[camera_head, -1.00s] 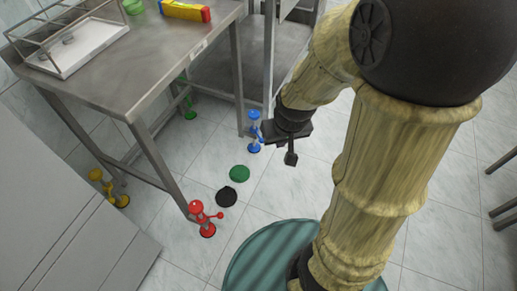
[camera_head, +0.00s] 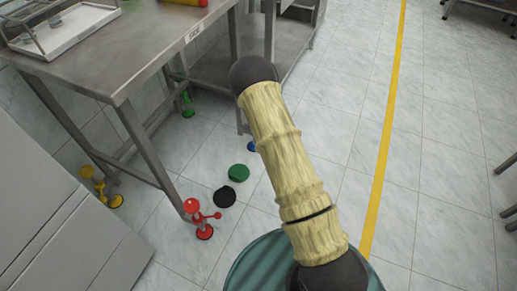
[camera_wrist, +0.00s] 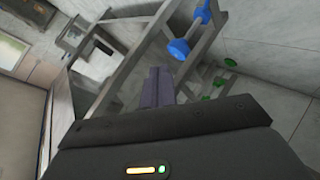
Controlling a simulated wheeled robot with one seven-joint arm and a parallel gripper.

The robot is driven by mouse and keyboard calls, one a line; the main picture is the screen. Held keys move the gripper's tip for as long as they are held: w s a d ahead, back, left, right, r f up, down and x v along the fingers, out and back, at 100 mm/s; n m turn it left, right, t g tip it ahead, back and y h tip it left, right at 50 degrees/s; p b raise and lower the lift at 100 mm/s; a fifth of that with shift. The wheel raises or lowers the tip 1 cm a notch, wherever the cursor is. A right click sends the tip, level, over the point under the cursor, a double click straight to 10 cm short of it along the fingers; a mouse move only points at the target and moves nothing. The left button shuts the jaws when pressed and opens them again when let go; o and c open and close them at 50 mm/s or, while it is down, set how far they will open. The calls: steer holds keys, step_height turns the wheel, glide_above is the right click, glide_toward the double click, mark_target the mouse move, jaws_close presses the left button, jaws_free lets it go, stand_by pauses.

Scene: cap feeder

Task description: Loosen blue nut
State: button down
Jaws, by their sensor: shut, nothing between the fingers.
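The blue feeder post shows in the wrist view (camera_wrist: 190,37), with a wide round disc and a ball-like part at the top edge. In the head view only a small blue piece (camera_head: 251,146) shows beside my arm, which hides the rest. I cannot tell which blue part is the nut. My gripper (camera_wrist: 158,76) is shut and empty in the wrist view. Its fingers point up the picture, to the lower left of the blue disc and apart from it. My arm hides the gripper in the head view.
A red post (camera_head: 202,218), a yellow post (camera_head: 101,187) and a green post (camera_head: 187,103) stand around the metal table (camera_head: 112,66). A green disc (camera_head: 238,172) and a black disc (camera_head: 224,196) lie on the tiled floor.

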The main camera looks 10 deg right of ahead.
step_height(320, 180, down, 14)
steer(key=a+f+n+t+b, duration=0.1)
steer(key=n+t+b, duration=0.25)
steer(key=n, duration=0.25)
steer(key=s+a+f+n+t+y+b, duration=0.2)
steer(key=s+a+f+n+t+y, duration=0.1)
steer(key=f+n, duration=0.4)
step_height(320, 180, down, 3)
steer(key=shift+s+a+r+y, duration=0.1)
steer(key=shift+s+a+y, duration=0.05)
steer(key=shift+s+y, duration=0.9)
steer(key=shift+t+h, duration=0.25)
steer(key=w+d+r+b, duration=0.1)
steer(key=w+d+b, duration=0.1)
steer(key=w+b, duration=0.6)
steer(key=w, duration=0.3)
steer(key=shift+d+r, duration=0.15)
steer(key=shift+d, duration=0.15)
